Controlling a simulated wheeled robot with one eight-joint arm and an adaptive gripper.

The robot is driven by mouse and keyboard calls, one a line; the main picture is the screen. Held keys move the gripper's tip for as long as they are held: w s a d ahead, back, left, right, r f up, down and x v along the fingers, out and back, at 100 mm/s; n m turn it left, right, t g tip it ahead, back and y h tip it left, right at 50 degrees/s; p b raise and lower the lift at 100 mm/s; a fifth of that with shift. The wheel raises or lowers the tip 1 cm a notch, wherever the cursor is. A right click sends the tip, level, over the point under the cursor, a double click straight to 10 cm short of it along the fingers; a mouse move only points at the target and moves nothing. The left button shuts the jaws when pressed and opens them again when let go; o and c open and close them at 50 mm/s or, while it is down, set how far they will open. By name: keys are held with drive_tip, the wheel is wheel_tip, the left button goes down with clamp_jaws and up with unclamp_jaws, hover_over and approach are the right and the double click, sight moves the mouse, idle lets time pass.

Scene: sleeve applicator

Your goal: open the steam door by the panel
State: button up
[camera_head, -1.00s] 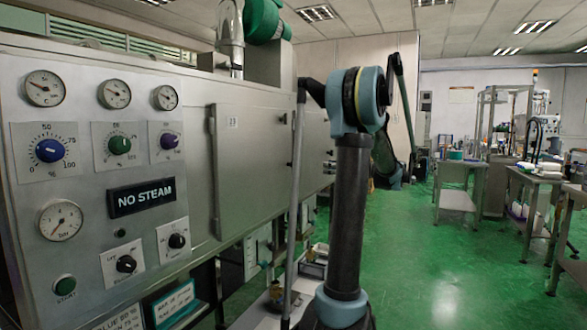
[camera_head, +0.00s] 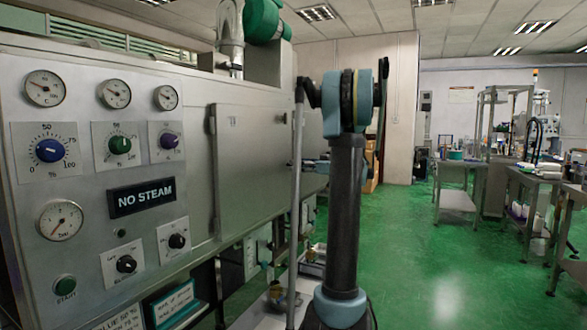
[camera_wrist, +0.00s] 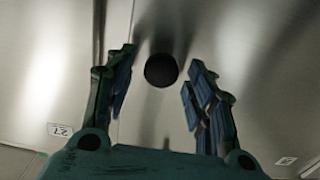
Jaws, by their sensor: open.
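The grey steel front of the machine carries flat door panels (camera_head: 255,150), which look shut. In the wrist view a round black knob (camera_wrist: 160,70) stands out from a bare metal panel (camera_wrist: 240,50). My gripper (camera_wrist: 158,60) is open, with one finger on each side of the knob. Gaps show between both fingers and the knob; how far off it is in depth I cannot tell. In the head view my gripper (camera_head: 312,165) points left at the machine front, partly hidden by my arm. The control panel (camera_head: 100,180) shows a "NO STEAM" sign (camera_head: 142,197).
Gauges and dials fill the control panel at left. Benches (camera_head: 455,175) with bottles stand at right. The green floor (camera_head: 420,270) between is clear.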

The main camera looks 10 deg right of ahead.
drive_tip(key=shift+x, duration=1.25)
clamp_jaws()
